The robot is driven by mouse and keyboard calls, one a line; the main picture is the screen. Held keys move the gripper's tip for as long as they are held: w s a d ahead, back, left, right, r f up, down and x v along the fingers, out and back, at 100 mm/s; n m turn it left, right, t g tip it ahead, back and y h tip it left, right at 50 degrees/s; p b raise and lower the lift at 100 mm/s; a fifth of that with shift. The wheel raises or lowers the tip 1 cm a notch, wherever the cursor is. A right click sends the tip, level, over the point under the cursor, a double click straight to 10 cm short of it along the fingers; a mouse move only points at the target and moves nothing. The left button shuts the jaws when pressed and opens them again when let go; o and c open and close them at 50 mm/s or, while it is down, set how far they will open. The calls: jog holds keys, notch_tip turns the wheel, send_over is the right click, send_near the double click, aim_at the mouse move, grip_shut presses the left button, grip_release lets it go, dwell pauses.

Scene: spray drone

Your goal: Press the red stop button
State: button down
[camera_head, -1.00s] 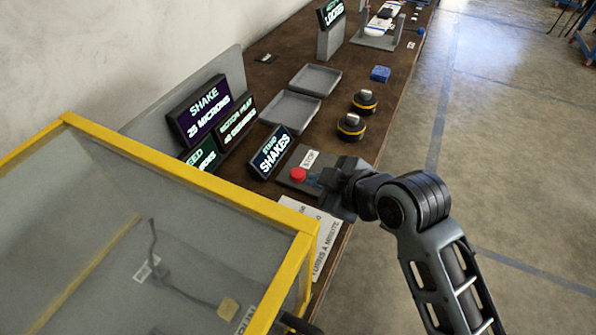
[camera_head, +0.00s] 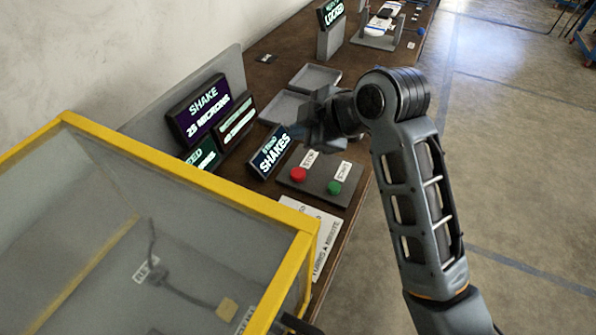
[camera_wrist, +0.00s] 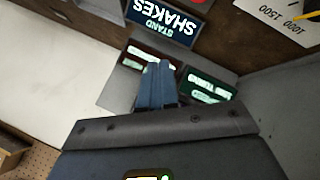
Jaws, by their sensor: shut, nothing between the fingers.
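The red stop button (camera_head: 298,174) sits on the left of a dark grey panel (camera_head: 316,186), beside a STOP label. A green button (camera_head: 334,187) with a START label is to its right on the same panel. My gripper (camera_head: 304,134) shows in the head view raised above the table, behind the panel and near the STAND SHAKES display (camera_head: 270,152). In the wrist view my gripper's fingers (camera_wrist: 158,70) are together with nothing between them. Neither button shows in the wrist view. The head view shows clear space between my gripper and the red button.
Lit displays, including the SHAKE display (camera_head: 209,108), stand left of the panel. A yellow-framed clear enclosure (camera_head: 190,170) fills the lower left. Grey trays (camera_head: 315,77) lie farther back. A printed sheet (camera_head: 322,240) lies in front of the panel. Open floor is on the right.

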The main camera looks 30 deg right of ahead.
jog(key=b, duration=0.6)
send_over(301, 175)
notch_tip(301, 175, down, 6)
jog(key=shift+f, duration=0.1)
jog(key=shift+f+b, duration=0.35)
jog(key=shift+f, duration=0.95)
dwell(0.6)
jog(key=shift+f, duration=0.8)
dwell(0.9)
jog(key=shift+r, duration=0.15)
jog(key=shift+r+p, duration=0.8)
jog(key=shift+r, duration=0.1)
